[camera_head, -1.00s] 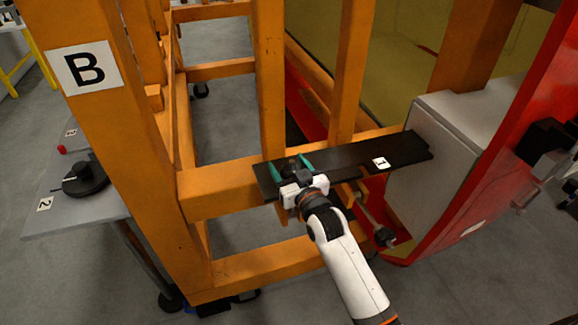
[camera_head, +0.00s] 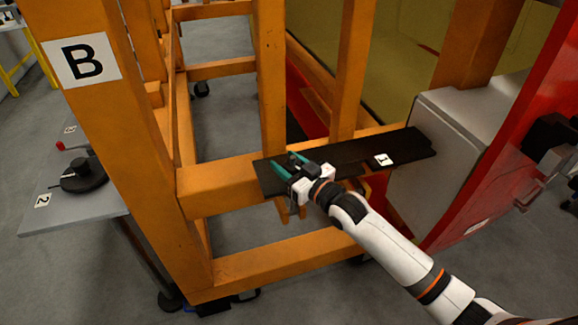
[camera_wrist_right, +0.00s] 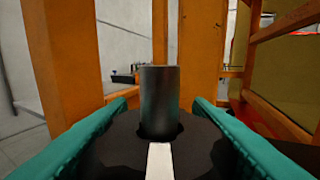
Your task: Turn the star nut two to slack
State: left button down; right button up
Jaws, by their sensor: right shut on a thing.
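My right gripper (camera_head: 290,165), with teal fingers, is at the left end of a black plate (camera_head: 345,152) that bears a "1" label. In the right wrist view, the fingers (camera_wrist_right: 160,125) lie either side of a dark nut (camera_wrist_right: 190,138) with a white stripe, and they are shut on it. A dark grey post (camera_wrist_right: 159,90) stands up through the middle of the nut. In the head view the gripper mostly hides this nut, and I see no number on it. My left gripper is not in view.
An orange frame with a "B" sign (camera_head: 82,60) surrounds the plate. A grey box (camera_head: 440,140) and red panel (camera_head: 520,120) stand at right. A grey side table (camera_head: 105,215) at left holds a black round part (camera_head: 82,175) and labels "2" and "3".

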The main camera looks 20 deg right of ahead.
jog(key=n+g+y+b, duration=0.2)
jog(key=y, duration=0.1)
jog(key=shift+n, duration=0.3)
jog(key=shift+a+r+n+g+y+b, duration=0.1)
jog(key=shift+n+g+y+b, duration=0.25)
jog(key=shift+n+g+y, duration=0.35)
jog(key=shift+s+a+n+g+y, duration=0.1)
jog(key=shift+n+g+y, duration=0.3)
jog(key=shift+g+y, duration=0.3)
jog(key=n+g+y, duration=0.2)
jog(key=g, duration=0.1)
jog(key=shift+s+a+n, duration=0.15)
jog(key=shift+n, duration=0.25)
jog(key=g, duration=0.1)
jog(key=n+g+y, duration=0.1)
jog(key=shift+s+n+g+y, duration=0.15)
jog(key=shift+n+g+y, duration=0.15)
jog(key=shift+g, duration=0.1)
jog(key=n+g+b, duration=0.1)
jog(key=n+g, duration=0.1)
jog(key=g+y+b, duration=0.1)
jog(key=g, duration=0.1)
jog(key=shift+s+a+f+n+b, duration=0.2)
jog(key=shift+s+n+b, duration=0.1)
jog(key=shift+n, duration=0.1)
jog(key=shift+s+r+n+g+b, duration=0.1)
jog(key=shift+r+n+g+b, duration=0.1)
jog(key=shift+n+g+b, duration=0.75)
jog(key=shift+g, duration=0.45)
